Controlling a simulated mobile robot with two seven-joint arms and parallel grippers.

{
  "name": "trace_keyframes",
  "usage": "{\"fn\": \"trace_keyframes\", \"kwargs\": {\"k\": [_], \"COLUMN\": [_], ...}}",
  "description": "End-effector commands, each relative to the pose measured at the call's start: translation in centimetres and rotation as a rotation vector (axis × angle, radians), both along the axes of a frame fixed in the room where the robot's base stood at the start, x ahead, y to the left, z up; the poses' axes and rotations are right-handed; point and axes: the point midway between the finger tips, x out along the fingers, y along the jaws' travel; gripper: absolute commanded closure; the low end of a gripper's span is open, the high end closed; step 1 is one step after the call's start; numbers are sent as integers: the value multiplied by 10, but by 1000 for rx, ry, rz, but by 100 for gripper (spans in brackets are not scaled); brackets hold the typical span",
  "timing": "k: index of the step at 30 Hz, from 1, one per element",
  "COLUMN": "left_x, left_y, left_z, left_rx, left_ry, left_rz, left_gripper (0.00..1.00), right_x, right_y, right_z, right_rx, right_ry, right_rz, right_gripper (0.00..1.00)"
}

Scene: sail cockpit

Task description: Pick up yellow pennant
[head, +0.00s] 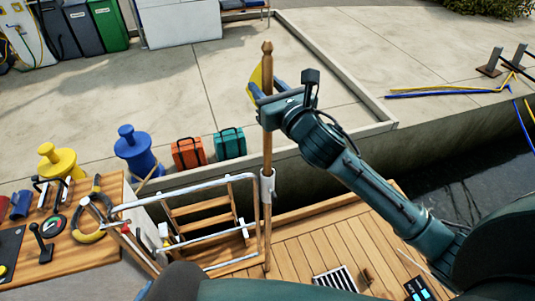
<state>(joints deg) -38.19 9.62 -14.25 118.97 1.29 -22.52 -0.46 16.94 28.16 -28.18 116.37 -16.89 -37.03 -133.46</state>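The yellow pennant (255,78) hangs on the left side of an upright wooden pole (267,150) near the top. Only part of it shows; its lower part is hidden by my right gripper. My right gripper (266,88) is at the pole beside the pennant. My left gripper is not in view.
The pole stands by a white rail (185,191) and wooden steps (208,209) at the deck edge. Blue (137,155) and yellow (58,162) bollards and orange (188,153) and teal (230,143) cases stand on the quay. A console with levers (41,243) is at left. Water lies right.

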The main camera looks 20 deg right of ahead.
Motion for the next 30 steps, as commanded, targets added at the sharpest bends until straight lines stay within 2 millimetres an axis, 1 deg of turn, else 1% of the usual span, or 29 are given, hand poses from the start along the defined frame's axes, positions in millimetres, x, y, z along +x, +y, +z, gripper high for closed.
{"fn": "trace_keyframes", "kwargs": {"k": [1, 2, 13, 26, 30], "left_x": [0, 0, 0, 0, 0], "left_y": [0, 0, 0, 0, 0], "left_z": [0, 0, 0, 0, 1], "left_rx": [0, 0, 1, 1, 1], "left_ry": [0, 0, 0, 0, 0], "left_rz": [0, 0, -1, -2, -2], "left_gripper": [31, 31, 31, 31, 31], "right_x": [0, 0, 0, 0, 0], "right_y": [0, 0, 0, 0, 0], "right_z": [0, 0, 0, 1, 4], "right_rx": [0, 0, 0, 0, -1], "right_ry": [0, 0, 1, -1, -2], "right_rz": [0, 0, 0, 0, 0], "right_gripper": [67, 69, 99, 100, 100]}}
